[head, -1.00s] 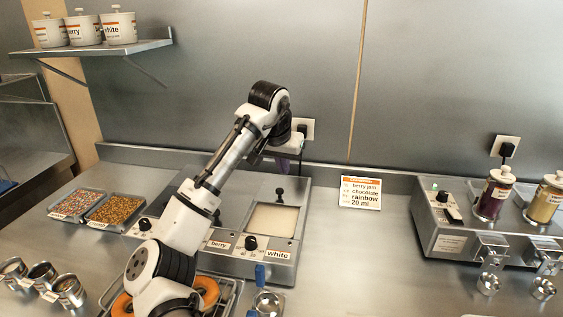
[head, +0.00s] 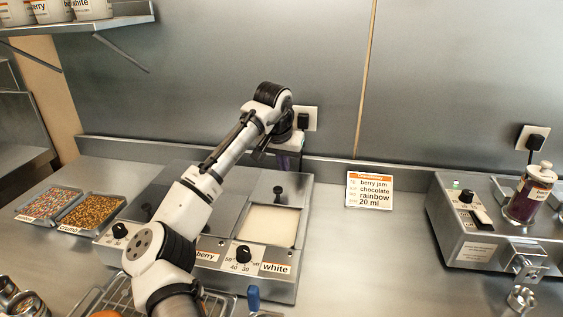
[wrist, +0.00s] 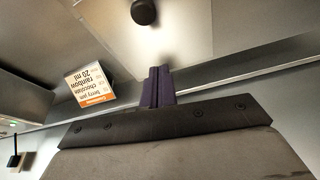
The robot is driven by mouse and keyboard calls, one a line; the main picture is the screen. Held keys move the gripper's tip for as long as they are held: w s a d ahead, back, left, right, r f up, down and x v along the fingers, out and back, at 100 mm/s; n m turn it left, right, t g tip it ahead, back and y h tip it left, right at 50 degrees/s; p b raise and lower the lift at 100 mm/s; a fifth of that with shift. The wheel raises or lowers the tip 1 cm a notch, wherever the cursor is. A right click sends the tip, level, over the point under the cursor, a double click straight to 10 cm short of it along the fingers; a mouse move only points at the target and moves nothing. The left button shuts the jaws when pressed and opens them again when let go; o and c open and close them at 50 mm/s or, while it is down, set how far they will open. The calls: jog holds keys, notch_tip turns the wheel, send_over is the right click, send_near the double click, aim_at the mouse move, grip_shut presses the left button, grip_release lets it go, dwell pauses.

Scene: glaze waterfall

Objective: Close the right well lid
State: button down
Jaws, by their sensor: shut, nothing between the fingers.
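The right well, labelled white (head: 275,267), is partly open and shows pale glaze (head: 268,225). Its metal lid (head: 260,190) lies toward the rear of the well, with a dark knob (head: 278,190) on top. In the wrist view a dark round knob (wrist: 143,11) stands on a metal surface at the top. My gripper's purple fingers (wrist: 157,87) are shut together and empty, apart from that knob. In the head view my gripper (head: 284,162) is behind the lid, near the back wall, partly hidden by my arm.
The left well is largely hidden by my arm. A recipe card (head: 369,189) stands right of the warmer. A dispenser machine (head: 475,235) with a jar is farther right. Sprinkle trays (head: 90,213) lie at left. A wall socket (head: 304,118) and plug are close behind my gripper. Counter before the card is clear.

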aim_at(283, 186)
jog(key=b+x, duration=0.1)
jog(key=x, duration=0.1)
jog(key=shift+f, duration=0.3)
jog(key=s+b, duration=0.1)
jog(key=s+a+b, duration=0.1)
jog(key=shift+s+b, duration=0.2)
jog(key=shift+b, duration=0.1)
jog(key=shift+s+a+b, duration=0.1)
jog(key=shift+s+b, duration=0.3)
jog(key=shift+s, duration=0.15)
